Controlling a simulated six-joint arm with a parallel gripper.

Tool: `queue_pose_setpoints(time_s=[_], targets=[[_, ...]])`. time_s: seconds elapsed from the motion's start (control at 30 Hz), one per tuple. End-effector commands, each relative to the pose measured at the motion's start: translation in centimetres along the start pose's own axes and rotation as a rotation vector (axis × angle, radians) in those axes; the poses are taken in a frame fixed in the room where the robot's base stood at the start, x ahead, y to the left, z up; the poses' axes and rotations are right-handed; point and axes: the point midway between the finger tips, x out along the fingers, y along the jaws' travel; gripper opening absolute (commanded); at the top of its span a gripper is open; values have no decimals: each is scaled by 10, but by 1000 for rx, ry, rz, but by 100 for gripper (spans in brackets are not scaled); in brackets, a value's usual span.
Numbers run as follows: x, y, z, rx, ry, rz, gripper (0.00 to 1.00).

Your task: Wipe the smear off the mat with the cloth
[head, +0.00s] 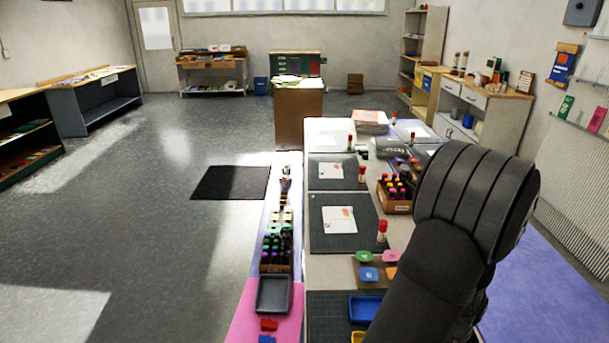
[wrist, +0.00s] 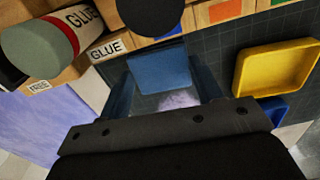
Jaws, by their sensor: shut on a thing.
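In the wrist view my gripper (wrist: 161,82) is shut on a folded blue cloth (wrist: 158,68), which lies between its two fingers. Below the cloth, a pale purple-white smear (wrist: 180,99) shows between the fingers. The dark gridded mat (wrist: 222,58) spreads around and to the right of the fingers. Whether the cloth touches the mat I cannot tell. In the head view part of a near mat (head: 327,318) shows at the bottom; my dark arm hides the gripper, cloth and smear.
A yellow tray (wrist: 275,68) sits right of my gripper, with a blue tray (wrist: 273,110) partly behind the palm. A large glue bottle (wrist: 45,45) and a box labelled GLUE (wrist: 108,47) stand close on the left. Coloured pads (head: 369,273) lie beyond the near mat.

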Motion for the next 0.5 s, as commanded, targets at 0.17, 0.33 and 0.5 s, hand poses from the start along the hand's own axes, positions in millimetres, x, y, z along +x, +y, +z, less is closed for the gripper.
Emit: queue_pose_setpoints(time_s=[0.17, 0.33, 0.5], targets=[[-9, 0, 0, 0, 1, 1, 43], [-18, 0, 0, 0, 1, 1, 43], [-26, 0, 0, 0, 1, 1, 43]])
